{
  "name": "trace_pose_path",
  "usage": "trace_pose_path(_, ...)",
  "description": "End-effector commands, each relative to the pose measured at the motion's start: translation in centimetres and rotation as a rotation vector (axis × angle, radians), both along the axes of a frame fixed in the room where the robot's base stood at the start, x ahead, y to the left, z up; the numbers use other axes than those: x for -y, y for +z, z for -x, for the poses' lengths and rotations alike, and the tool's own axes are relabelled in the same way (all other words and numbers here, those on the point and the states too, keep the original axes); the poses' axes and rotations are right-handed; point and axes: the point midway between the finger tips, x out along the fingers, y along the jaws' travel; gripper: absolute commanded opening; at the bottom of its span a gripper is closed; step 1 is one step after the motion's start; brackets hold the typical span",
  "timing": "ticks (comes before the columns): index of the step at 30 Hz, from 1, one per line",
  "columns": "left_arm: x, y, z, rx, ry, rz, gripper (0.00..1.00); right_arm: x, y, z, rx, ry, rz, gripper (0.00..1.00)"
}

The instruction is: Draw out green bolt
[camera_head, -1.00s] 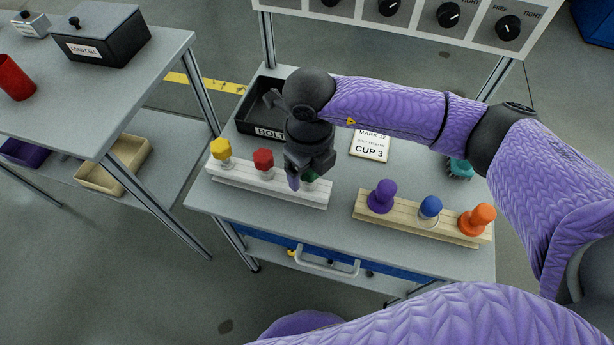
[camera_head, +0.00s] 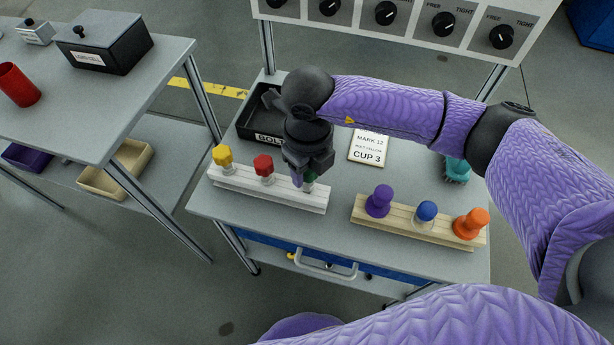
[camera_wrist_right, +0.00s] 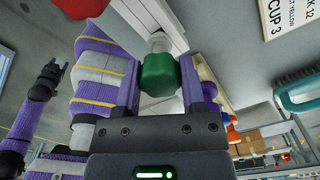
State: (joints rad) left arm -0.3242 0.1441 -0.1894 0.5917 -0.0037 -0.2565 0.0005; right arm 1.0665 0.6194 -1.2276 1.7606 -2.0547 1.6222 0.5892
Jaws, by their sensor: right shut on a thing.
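The green bolt (camera_head: 309,181) stands at the right end of the white rack (camera_head: 262,192), partly hidden by my gripper in the head view. My right gripper (camera_head: 304,179) is over it, pointing down. In the right wrist view the green head (camera_wrist_right: 158,75) sits between the two fingers, which are shut on it. Its pale shank (camera_wrist_right: 158,43) points toward the white rack (camera_wrist_right: 163,15); whether it is still seated cannot be told. My left gripper (camera_wrist_right: 47,72) shows small and dark at the left of that view, its jaw state unclear.
A yellow bolt (camera_head: 222,156) and a red bolt (camera_head: 264,166) share the white rack. A wooden rack (camera_head: 398,223) holds purple, blue and orange pieces to the right. Behind are a black bolt tray (camera_head: 247,126), a card (camera_head: 369,147) and a teal brush (camera_head: 456,171).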

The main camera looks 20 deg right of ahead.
Motion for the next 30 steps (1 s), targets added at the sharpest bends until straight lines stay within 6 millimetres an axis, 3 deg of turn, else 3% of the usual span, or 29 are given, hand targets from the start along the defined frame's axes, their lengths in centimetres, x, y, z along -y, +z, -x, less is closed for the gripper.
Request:
trace_pose_path(19, -0.2, 2.5, -1.7, 0.033, -0.001, -0.002, 0.59, 0.0, 3.4, 0.0, 0.001, 0.0, 0.0, 0.0)
trace_pose_path(30, -0.2, 2.7, -1.1, 0.024, -0.001, -0.003, 0.59, 0.0, 3.6, 0.0, 0.0, 0.0, 0.0, 0.0)
